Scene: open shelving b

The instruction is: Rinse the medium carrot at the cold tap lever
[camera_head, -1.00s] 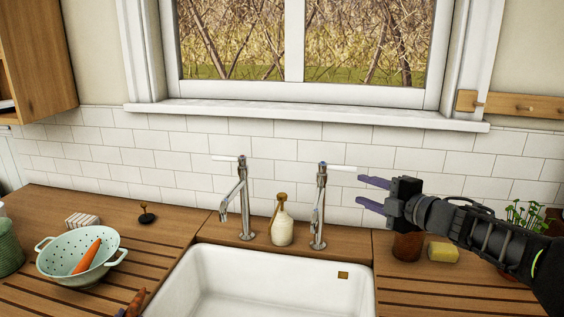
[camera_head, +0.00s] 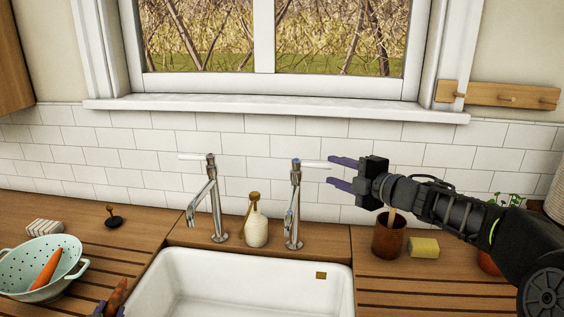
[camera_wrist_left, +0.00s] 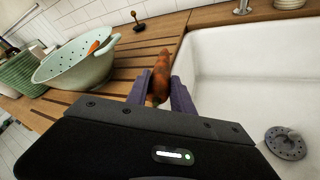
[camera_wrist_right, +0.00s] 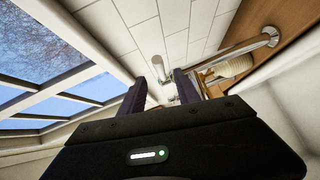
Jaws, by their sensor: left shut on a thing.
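My left gripper (camera_wrist_left: 160,90) is shut on a mottled orange-brown carrot (camera_wrist_left: 161,75), held beside the sink's left edge. The carrot (camera_head: 116,294) and purple fingertips just show at the bottom of the head view. Two chrome taps stand behind the sink, a left tap (camera_head: 214,205) and a right tap (camera_head: 294,210), each with a white lever. My right gripper (camera_head: 331,171) is open and empty. In the head view its fingertips flank the end of the right tap's lever (camera_head: 315,165); contact is unclear. The lever shows between the fingers in the right wrist view (camera_wrist_right: 159,66).
A white sink (camera_head: 250,280) lies below the taps. A cream soap bottle (camera_head: 256,228) stands between them. A mint colander (camera_head: 75,263) with another carrot (camera_head: 47,268) is at left. A brown pot (camera_head: 388,238) and yellow sponge (camera_head: 424,248) stand below my right arm.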

